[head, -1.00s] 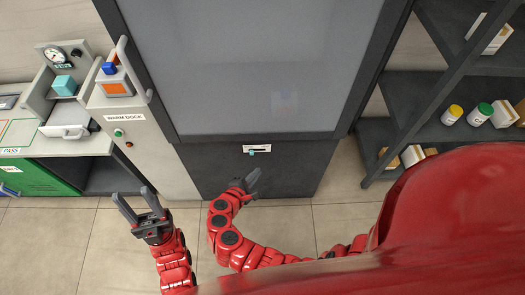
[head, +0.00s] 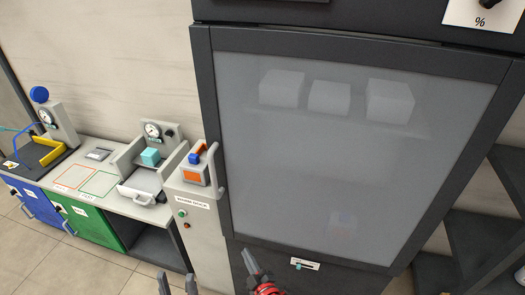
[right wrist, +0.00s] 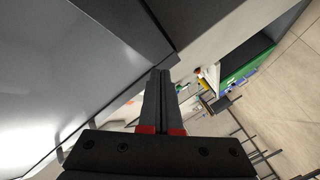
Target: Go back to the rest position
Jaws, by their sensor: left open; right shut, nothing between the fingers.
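My left gripper (head: 177,283) shows only its two finger tips at the bottom edge of the head view, apart and with nothing between them. My right gripper (head: 251,262) is just to the right, in front of the dark lower panel of the tall cabinet (head: 204,130). In the right wrist view, my right gripper (right wrist: 160,78) has its fingers together, with nothing held. Most of both arms is out of view below.
The cabinet's grey glass door (head: 350,170) shows pale boxes behind it. Dark shelves (head: 475,235) stand right. Floor (head: 60,258) is clear at lower left.

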